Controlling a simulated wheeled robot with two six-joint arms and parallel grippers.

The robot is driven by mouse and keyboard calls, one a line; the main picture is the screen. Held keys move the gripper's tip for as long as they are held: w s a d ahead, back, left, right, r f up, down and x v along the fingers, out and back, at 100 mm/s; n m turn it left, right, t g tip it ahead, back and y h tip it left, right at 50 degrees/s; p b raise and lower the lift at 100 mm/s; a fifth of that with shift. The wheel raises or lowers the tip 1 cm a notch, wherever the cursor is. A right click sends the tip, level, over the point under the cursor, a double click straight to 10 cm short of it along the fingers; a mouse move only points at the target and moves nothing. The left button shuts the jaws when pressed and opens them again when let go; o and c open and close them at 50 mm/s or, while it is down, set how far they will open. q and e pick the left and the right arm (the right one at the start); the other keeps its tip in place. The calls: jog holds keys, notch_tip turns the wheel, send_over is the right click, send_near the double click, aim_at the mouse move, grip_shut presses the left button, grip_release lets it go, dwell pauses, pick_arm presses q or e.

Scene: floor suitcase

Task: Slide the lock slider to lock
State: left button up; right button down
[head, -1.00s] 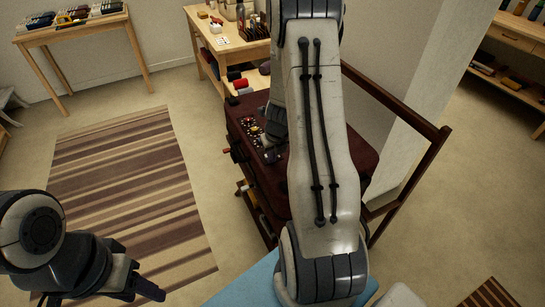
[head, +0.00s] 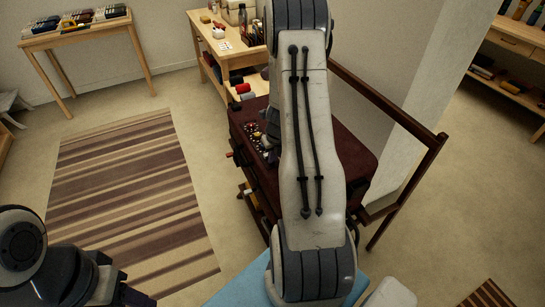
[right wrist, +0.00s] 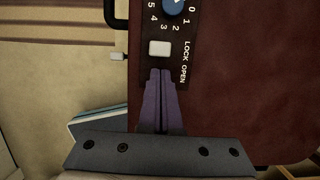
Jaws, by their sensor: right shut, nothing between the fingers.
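The lock slider (right wrist: 159,48) is a small white square knob on a dark panel, beside the word LOCK; the word OPEN is printed nearer my gripper. My right gripper (right wrist: 160,73) is shut and empty, its purple fingertips right at the slider's near edge; I cannot tell whether they touch it. The dark red suitcase (head: 343,154) lies under my right arm in the head view, which hides much of it. My right gripper (head: 270,150) is partly hidden there, over the panel side. My left gripper (head: 135,296) is at the bottom left, cut off by the frame.
A blue dial (right wrist: 174,6) with numbers sits beyond the slider. The suitcase is on a dark wooden rack (head: 432,150) near a white wall corner. A wooden shelf unit (head: 228,62) stands behind. The striped rug (head: 125,200) at left is clear.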

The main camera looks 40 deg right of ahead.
jog(key=s, duration=0.1)
jog(key=s+a, duration=0.1)
jog(key=shift+s+r, duration=0.3)
pick_arm(q)
jog(key=r+p, duration=0.4)
jog(key=p, duration=0.1)
jog(key=shift+s+a+r, duration=0.1)
jog(key=shift+s+r, duration=0.1)
jog(key=shift+s, duration=0.15)
pick_arm(e)
jog(key=v, duration=0.9)
jog(key=shift+r, duration=0.25)
jog(key=shift+a, duration=0.15)
